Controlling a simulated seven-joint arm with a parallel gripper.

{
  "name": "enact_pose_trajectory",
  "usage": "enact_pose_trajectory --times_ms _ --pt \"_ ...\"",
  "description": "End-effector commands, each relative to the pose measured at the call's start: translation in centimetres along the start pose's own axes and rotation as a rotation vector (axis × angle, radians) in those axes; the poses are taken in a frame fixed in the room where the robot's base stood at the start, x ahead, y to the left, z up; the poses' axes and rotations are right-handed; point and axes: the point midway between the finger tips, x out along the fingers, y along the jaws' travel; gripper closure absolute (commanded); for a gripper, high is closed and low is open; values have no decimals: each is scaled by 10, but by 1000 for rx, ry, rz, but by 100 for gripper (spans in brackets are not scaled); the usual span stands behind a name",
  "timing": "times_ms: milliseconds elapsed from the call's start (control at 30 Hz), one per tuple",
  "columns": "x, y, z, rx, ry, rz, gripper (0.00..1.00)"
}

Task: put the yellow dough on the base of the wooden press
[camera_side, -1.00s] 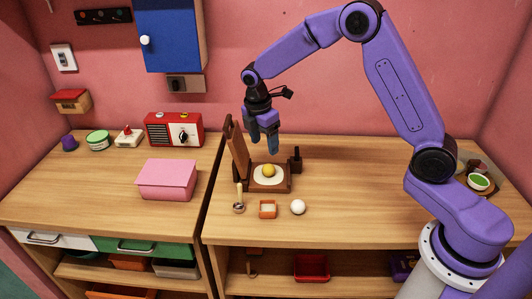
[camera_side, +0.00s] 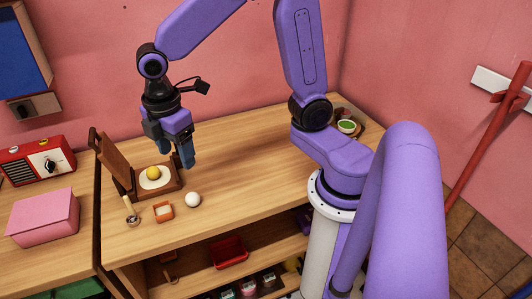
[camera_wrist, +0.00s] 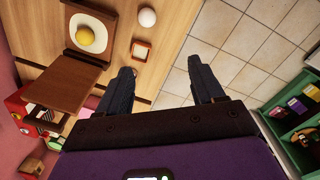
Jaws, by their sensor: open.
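The yellow dough (camera_side: 153,173) is a small ball resting on a white disc (camera_side: 143,182) on the base of the wooden press (camera_side: 170,190). The press's hinged wooden lid (camera_side: 113,160) stands raised at its left. In the wrist view the dough (camera_wrist: 84,36) shows on the disc, with the lid (camera_wrist: 65,85) below it. My gripper (camera_side: 187,160) is open and empty, above and to the right of the dough, apart from it. In the wrist view my spread fingers (camera_wrist: 163,80) hold nothing.
A white ball (camera_side: 192,200), a small orange square dish (camera_side: 163,211) and a scoop-like tool (camera_side: 130,210) lie in front of the press. A pink box (camera_side: 45,215) and red radio (camera_side: 40,160) stand at left. The table right of the press is clear.

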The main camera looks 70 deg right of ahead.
Motion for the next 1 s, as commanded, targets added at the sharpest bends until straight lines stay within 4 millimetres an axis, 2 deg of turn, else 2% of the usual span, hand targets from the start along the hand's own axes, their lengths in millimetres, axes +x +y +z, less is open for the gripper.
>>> enact_pose_trajectory --times_ms 33,200,300,433,633,1000 --pt "-4 -20 7 18 12 0 33" --pt "-10 -81 33 99 42 -13 33" --pt "-10 -113 52 145 55 -23 33" --pt "-8 -144 74 196 67 -38 33" --pt "-5 -166 92 236 74 -50 33" --pt "-4 -168 94 241 74 -52 33"
